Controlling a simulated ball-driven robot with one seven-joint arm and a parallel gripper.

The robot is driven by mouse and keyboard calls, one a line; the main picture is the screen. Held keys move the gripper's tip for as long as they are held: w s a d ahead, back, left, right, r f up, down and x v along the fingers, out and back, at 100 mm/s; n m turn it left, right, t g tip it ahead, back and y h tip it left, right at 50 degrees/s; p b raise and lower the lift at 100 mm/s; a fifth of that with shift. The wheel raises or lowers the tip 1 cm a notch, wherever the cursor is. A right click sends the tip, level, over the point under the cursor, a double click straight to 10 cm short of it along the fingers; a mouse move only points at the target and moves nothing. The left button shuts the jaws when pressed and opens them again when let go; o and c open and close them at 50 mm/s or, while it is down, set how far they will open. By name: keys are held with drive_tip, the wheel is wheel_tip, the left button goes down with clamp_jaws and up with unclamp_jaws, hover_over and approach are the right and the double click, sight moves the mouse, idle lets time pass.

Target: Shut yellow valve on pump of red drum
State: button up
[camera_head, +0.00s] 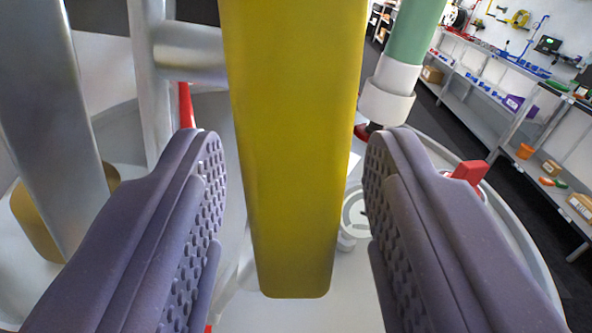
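A long yellow valve handle (295,150) hangs down the middle of the view, its rounded lower end low in the picture. My gripper (290,155) is open, with one purple-grey dimpled finger on each side of the handle. A gap shows between the handle and each finger, so neither appears to touch it. Grey metal pump pipes (150,80) stand at the left. The pale grey drum top (480,200) lies below, with its curved rim at the right. The handle's upper end is out of view, and the drum's red side is not clearly seen.
A green pipe with a white collar (388,95) stands right of the handle. A red clip (468,172) sits by the drum rim, behind the right finger. A round white cap (354,215) is on the drum top. Shelves (510,130) with tools and boxes stand at the far right.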

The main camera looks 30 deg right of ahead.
clamp_jaws()
drive_tip(key=shift+d, duration=0.1)
drive_tip(key=s+d+r+n+p, duration=0.1)
drive_tip(key=d+r+n+p, duration=0.3)
drive_tip(key=n+p, duration=0.7)
drive_tip(key=shift+s+d+r+n, duration=0.3)
drive_tip(key=shift+r+n, duration=0.3)
drive_tip(key=shift+n, duration=1)
